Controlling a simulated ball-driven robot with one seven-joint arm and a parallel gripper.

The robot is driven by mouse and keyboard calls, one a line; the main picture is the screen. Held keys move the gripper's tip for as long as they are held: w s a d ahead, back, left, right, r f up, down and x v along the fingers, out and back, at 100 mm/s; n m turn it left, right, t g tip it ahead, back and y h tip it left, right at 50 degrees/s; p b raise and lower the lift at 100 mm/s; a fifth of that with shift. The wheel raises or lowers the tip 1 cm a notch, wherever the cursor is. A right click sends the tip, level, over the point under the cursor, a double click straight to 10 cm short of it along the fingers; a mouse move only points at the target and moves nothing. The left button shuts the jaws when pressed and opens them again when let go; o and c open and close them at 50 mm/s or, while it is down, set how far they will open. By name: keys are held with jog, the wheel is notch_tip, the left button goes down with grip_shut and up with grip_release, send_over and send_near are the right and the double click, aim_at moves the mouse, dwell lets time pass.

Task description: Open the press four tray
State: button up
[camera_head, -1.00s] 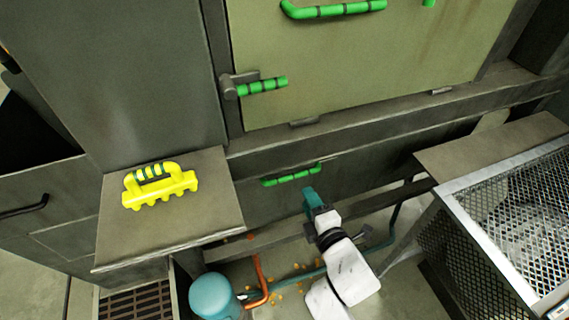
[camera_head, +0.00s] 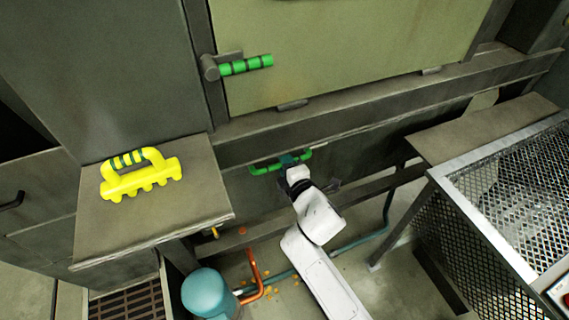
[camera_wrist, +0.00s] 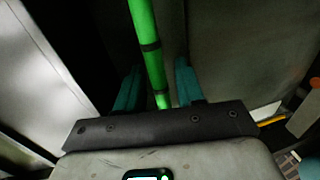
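A green bar handle (camera_head: 262,168) is fixed on the low dark front panel (camera_head: 240,190) of the press, below the beige door. My gripper (camera_head: 288,160) is at the middle of this handle, and its teal fingers partly cover the bar. In the wrist view, the green handle (camera_wrist: 148,50) runs between the two teal fingers of my gripper (camera_wrist: 158,85). The fingers stand apart with a visible gap on each side of the bar. The panel looks flush with the front, with no opening visible.
A yellow tool with a striped grip (camera_head: 140,177) lies on a ledge (camera_head: 150,220) at left. A wire mesh cage (camera_head: 520,200) stands at right. A teal tank (camera_head: 207,293) and orange pipe (camera_head: 256,275) are on the floor. A beige door (camera_head: 340,50) is above.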

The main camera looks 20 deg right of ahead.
jog(key=shift+c, duration=0.3)
grip_shut()
jog(key=shift+s, duration=0.1)
